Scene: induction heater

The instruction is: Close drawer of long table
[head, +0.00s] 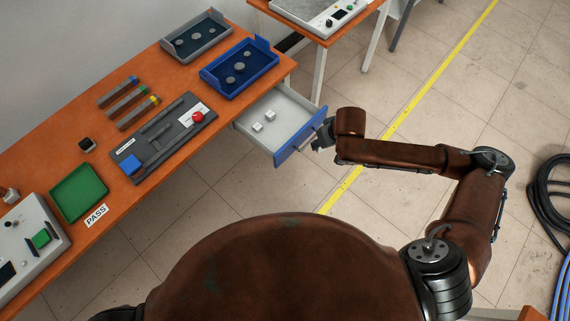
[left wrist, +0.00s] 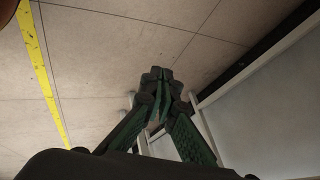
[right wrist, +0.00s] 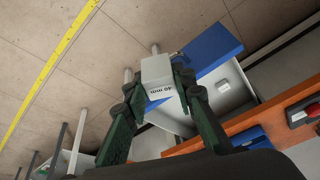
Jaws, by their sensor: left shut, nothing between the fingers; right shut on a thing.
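The long table (head: 75,122) has an orange top. Its drawer (head: 243,125) is pulled out, with a blue front (head: 290,147) and a grey handle. Small white blocks (head: 257,127) lie inside. My right gripper (head: 320,138) is just outside the drawer front, by the handle. In the right wrist view my right gripper (right wrist: 157,82) is shut on a pale block (right wrist: 156,69) marked "40 mm"; the blue front (right wrist: 214,50) is just beyond. I cannot tell if it touches the drawer. My left gripper (left wrist: 160,76) is shut and empty, over the floor.
The table top holds a blue tray (head: 213,82), a grey tray (head: 165,47), a green tray (head: 58,200) and a grey panel with a red button (head: 197,117). Another orange table (head: 262,5) stands beyond. Cables (head: 545,200) lie on the floor at right. Floor in front is clear.

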